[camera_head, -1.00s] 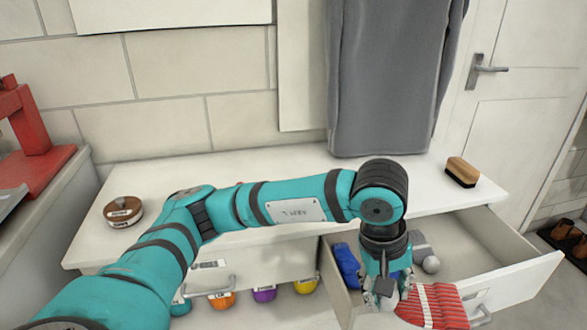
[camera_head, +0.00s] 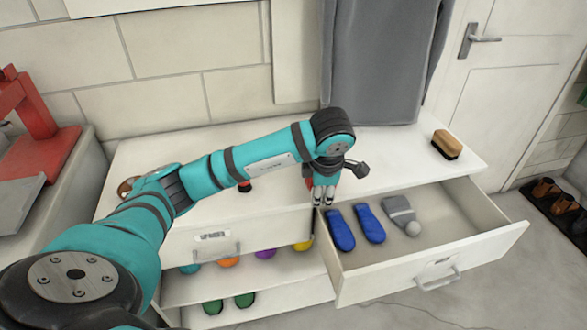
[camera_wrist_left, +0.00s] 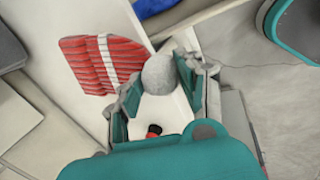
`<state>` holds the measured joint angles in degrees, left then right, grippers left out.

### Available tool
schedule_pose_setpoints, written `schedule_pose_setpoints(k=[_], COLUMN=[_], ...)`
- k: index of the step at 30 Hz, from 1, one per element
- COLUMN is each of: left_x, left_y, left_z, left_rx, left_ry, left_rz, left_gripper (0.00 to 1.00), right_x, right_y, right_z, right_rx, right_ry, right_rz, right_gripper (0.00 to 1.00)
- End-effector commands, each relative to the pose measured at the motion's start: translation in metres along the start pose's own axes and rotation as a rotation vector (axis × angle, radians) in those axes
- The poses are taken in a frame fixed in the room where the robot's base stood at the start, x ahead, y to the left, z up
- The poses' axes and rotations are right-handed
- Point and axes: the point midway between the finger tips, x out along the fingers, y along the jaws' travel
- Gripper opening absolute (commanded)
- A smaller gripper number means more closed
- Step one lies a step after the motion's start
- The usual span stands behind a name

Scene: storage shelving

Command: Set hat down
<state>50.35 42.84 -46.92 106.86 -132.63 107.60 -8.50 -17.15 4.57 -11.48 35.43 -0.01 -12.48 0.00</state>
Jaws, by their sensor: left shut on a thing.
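The hat (camera_wrist_left: 100,62) is red knit with a white stripe and a grey pompom (camera_wrist_left: 160,72). In the left wrist view, my left gripper (camera_wrist_left: 165,85) is shut on the pompom, and the red part hangs out to the left. In the head view, my left gripper (camera_head: 323,200) is above the left edge of the open drawer, by the cabinet top's front edge. Only a red sliver of the hat (camera_head: 309,183) shows there; my arm hides the rest. I cannot tell whether the hat touches a surface. My right gripper is not in view.
The open drawer (camera_head: 480,248) holds two blue items (camera_head: 341,231) and a grey hat (camera_head: 399,212), with free room at right. A brush (camera_head: 446,145) stands on the white cabinet top (camera_head: 385,165). Colored balls (camera_head: 265,253) and green shoes (camera_head: 243,300) lie below.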

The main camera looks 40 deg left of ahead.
Motion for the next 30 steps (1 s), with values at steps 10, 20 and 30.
schedule_pose_setpoints(k=[10, 20, 30], left_x=[0.028, 0.046, 0.069], left_y=[0.067, 0.077, 0.070], left_z=[-0.049, -0.059, -0.059], left_rx=[-0.002, 0.004, 0.004], left_ry=[0.001, 0.000, -0.002], left_rz=[-0.001, -0.005, 0.000], left_gripper=[0.00, 0.00, 0.00], right_x=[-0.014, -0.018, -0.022], right_y=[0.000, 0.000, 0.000], right_z=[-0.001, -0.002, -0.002], right_rx=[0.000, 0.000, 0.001], right_ry=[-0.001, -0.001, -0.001], right_rz=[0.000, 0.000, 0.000], right_gripper=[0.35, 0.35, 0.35])
